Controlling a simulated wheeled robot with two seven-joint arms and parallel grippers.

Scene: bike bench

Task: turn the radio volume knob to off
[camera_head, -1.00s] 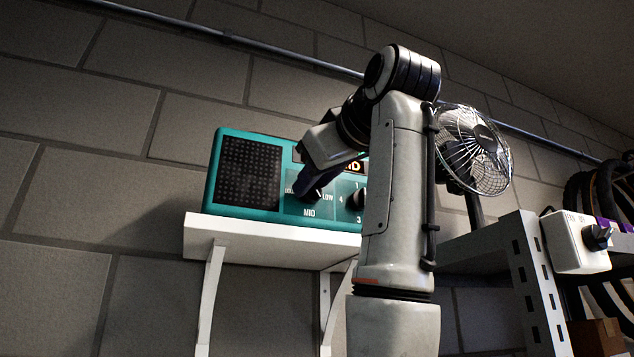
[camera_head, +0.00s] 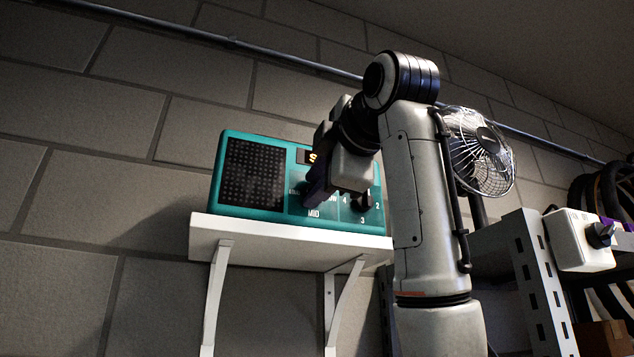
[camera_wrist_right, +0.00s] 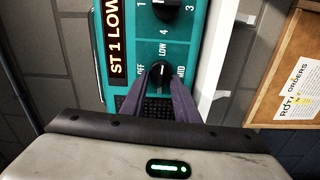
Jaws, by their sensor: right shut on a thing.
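The teal radio (camera_head: 345,222) stands on a white wall shelf. Its volume knob (camera_wrist_right: 160,72) is black and sits between my right gripper's fingers in the wrist view. OFF, LOW and MID labels surround the knob, and its pale mark points toward LOW. The lit display (camera_wrist_right: 117,40) reads "ST 1 LOW". My right gripper (camera_head: 316,195) is shut on the volume knob; in the head view it hides the knob and most of the display. A second, numbered knob (camera_head: 361,203) is beside it. My left gripper is not in view.
The white shelf (camera_head: 290,250) runs under the radio. A metal fan (camera_head: 478,150) and a grey rack (camera_head: 535,275) with a white switch box (camera_head: 580,240) are at the right. A framed notice board (camera_wrist_right: 290,80) shows in the wrist view.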

